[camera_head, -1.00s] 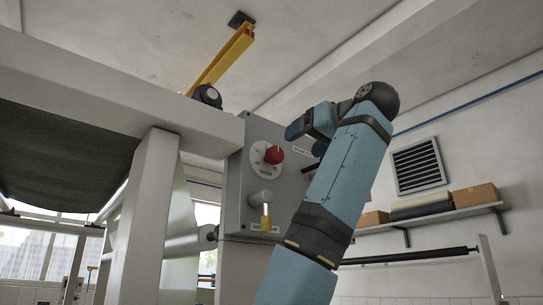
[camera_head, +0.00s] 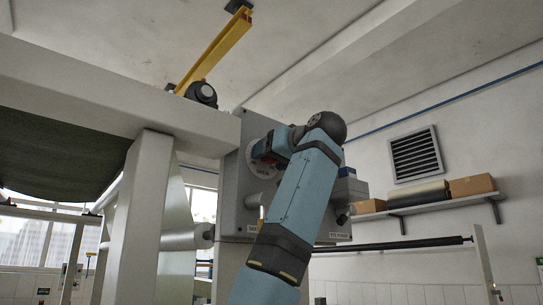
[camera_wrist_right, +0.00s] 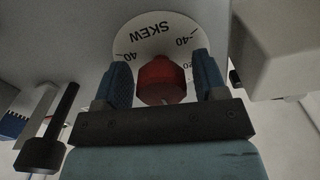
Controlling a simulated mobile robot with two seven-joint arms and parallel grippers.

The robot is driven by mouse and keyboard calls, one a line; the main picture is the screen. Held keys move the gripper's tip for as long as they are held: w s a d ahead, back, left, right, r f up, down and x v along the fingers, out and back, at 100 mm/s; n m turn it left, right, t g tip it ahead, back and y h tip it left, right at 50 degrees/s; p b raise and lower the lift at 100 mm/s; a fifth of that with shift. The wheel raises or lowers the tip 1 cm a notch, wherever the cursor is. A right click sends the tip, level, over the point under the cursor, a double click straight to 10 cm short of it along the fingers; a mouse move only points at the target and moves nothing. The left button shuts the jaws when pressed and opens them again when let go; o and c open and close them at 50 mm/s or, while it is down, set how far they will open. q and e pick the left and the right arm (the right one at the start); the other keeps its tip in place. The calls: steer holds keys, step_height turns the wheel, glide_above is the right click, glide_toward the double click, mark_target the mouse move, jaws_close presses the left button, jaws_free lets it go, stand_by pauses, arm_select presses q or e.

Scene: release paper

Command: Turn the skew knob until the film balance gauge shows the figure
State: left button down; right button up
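The red skew knob (camera_wrist_right: 162,82) sits in the middle of a white dial (camera_wrist_right: 158,38) marked SKEW, with figures such as 40 around it. My right gripper (camera_wrist_right: 163,78) is open in the wrist view, with one blue finger on each side of the knob and a thin gap showing at each side. In the head view my right gripper (camera_head: 270,146) is at the dial (camera_head: 262,171) on the grey control box (camera_head: 229,200) and covers most of the knob. No film balance gauge can be made out. My left gripper is not in view.
In the wrist view, a black lever (camera_wrist_right: 56,130) stands at left and a pale box-like part (camera_wrist_right: 280,45) at right, both near the gripper. The machine's pale frame (camera_head: 140,225) stands left of the control box. A wall shelf (camera_head: 420,208) with boxes is at right.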

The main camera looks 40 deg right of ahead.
steer(key=c, duration=0.7)
